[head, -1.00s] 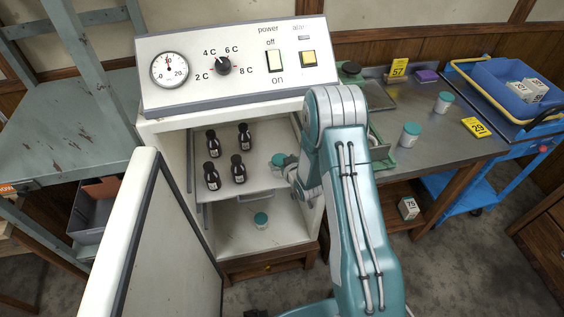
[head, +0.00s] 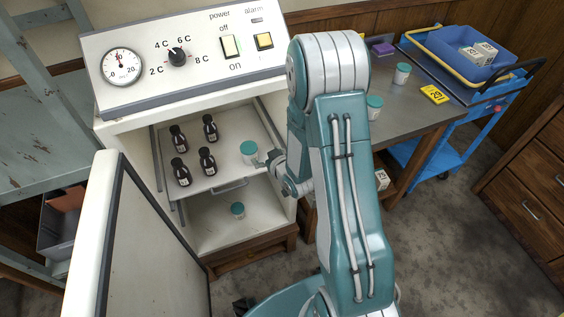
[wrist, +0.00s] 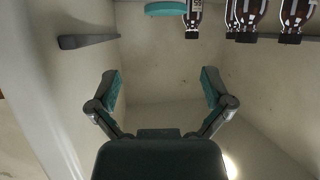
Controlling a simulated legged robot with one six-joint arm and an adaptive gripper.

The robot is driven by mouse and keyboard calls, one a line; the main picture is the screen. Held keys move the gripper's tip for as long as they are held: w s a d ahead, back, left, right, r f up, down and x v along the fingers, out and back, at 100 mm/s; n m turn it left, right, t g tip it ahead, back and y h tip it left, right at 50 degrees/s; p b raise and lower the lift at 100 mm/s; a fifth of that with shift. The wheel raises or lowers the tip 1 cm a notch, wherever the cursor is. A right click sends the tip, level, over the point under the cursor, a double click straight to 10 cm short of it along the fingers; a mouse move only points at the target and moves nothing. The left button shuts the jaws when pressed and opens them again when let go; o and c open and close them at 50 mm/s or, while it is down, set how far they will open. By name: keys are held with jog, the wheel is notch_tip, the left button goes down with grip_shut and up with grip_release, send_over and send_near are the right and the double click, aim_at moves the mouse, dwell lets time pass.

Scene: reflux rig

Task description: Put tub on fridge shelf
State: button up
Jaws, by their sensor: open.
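A white tub with a teal lid (head: 249,149) stands upright on the pulled-out upper fridge shelf (head: 213,178), right of the dark bottles. Its teal lid (wrist: 165,9) shows at the top edge of the wrist view, beyond my fingers. My gripper (head: 268,165) is just right of this tub in the head view, partly hidden by my arm. In the wrist view my gripper (wrist: 160,78) is open, with nothing between its fingers. A second teal-lidded tub (head: 238,209) stands in the lower compartment. More tubs stand on the bench, one near (head: 374,107) and one farther back (head: 402,74).
Several dark bottles (head: 207,160) stand on the shelf's left part. The fridge door (head: 150,240) is open at the left. The metal bench (head: 428,112) is at the right, with a yellow tag (head: 434,94). A blue cart (head: 487,78) stands beyond it.

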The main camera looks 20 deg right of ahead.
jog(key=s+r+m+g+h, duration=0.1)
jog(key=s+r+g+h, duration=0.3)
jog(key=r, duration=1.3)
jog(key=s+a+r+g, duration=0.1)
jog(key=s+r, duration=0.2)
jog(key=s, duration=0.4)
jog(key=s+r+m+g+y, duration=0.1)
jog(key=s+r, duration=0.3)
jog(key=s, duration=0.4)
jog(key=s+a+r+g, duration=0.1)
jog(key=s+r, duration=0.2)
jog(key=s, duration=0.4)
jog(key=shift+s+a+r+y, duration=0.15)
jog(key=shift+a+r+y, duration=0.2)
jog(key=shift+r+y, duration=0.05)
